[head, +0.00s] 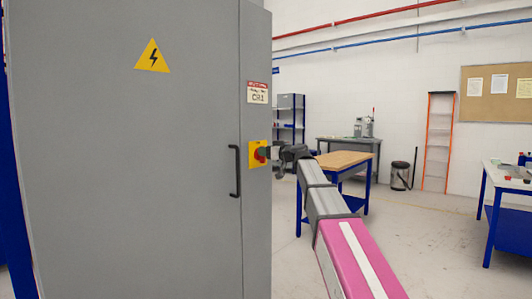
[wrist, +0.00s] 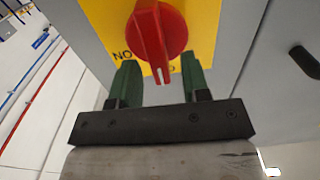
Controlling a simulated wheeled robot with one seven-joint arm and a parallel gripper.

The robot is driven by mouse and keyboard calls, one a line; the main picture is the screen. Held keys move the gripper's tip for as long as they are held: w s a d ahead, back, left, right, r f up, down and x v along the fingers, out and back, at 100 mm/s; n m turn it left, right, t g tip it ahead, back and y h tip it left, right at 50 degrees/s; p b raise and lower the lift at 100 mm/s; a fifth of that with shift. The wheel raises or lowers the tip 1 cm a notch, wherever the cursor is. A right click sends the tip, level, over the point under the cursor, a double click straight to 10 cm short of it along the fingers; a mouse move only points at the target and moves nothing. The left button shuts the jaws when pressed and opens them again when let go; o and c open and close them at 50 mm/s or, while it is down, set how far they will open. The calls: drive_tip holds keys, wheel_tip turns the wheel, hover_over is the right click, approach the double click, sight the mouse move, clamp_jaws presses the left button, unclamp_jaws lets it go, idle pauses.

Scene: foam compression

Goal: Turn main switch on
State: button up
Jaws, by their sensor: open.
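The main switch is a red rotary knob (wrist: 157,32) on a yellow plate (wrist: 207,22), fixed to the front of a grey electrical cabinet (head: 120,170). In the head view the red knob (head: 260,154) is small and partly hidden by my gripper (head: 272,153). In the wrist view my gripper (wrist: 160,82) is open, its two green fingers apart and empty. The knob's grip bar is in line with the gap between the fingers. I cannot tell whether the fingers touch the knob. Lettering on the plate is partly covered.
A black door handle (head: 235,171) stands out just left of the switch; it also shows in the wrist view (wrist: 304,61). A wood-topped workbench (head: 342,160) is behind my arm. A white-topped table (head: 505,180) is at the right.

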drive_tip(key=shift+a, duration=0.1)
clamp_jaws()
drive_tip(key=shift+m, duration=0.3)
drive_tip(key=m, duration=0.5)
drive_tip(key=w+f+m, duration=0.1)
drive_tip(key=m, duration=0.5)
drive_tip(key=d+f+m, duration=0.1)
drive_tip(key=m, duration=0.5)
drive_tip(key=shift+w+d, duration=0.1)
drive_tip(key=shift+w, duration=0.2)
drive_tip(key=shift+m, duration=0.3)
